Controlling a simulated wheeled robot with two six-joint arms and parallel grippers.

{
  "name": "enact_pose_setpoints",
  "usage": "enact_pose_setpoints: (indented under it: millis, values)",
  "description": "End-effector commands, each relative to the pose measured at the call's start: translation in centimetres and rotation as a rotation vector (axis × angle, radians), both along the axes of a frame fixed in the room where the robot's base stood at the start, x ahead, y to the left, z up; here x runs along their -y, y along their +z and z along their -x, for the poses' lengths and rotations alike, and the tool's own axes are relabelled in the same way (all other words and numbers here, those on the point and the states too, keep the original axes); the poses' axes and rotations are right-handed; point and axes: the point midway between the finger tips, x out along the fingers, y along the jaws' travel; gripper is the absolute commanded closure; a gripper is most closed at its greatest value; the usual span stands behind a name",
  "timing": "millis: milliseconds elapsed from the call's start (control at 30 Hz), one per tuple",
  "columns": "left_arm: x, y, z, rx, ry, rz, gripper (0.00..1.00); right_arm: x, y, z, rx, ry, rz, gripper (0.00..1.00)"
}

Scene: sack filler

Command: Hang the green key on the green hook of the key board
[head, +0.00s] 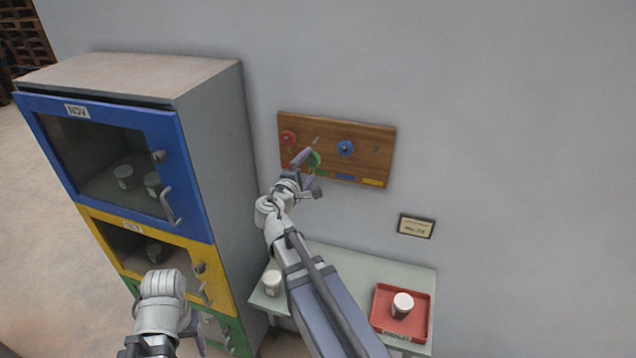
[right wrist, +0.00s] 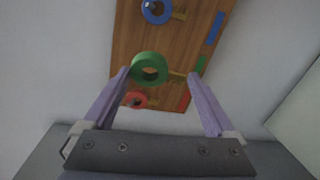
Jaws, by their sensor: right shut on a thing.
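The wooden key board (head: 365,131) is fixed to the wall. My right gripper (head: 311,169) is at its lower left part, shut on the green key (head: 314,158). In the right wrist view the green key (right wrist: 150,68) lies across between the fingertips (right wrist: 160,74), its round green head by the left finger and brass shank towards the right one. It is in front of the board, near the green label (right wrist: 200,65). I cannot make out the green hook or whether the key touches it. My left arm is at the bottom left; its gripper is mostly cut off.
A red key (head: 288,137) and a blue key (head: 345,148) hang on the board. A cabinet (head: 211,150) with blue, yellow and green doors stands left. Below, a table (head: 345,265) holds a white jar (head: 272,282) and a red tray (head: 381,303) with another jar (head: 402,304).

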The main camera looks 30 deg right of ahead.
Motion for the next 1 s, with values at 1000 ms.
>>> enact_pose_setpoints:
  millis: [1000]
  values:
    - [0.0,0.6,0.0,0.0,-0.001,0.0,0.28,1.3,1.8,-2.4,0.024,0.039,0.05,0.62]
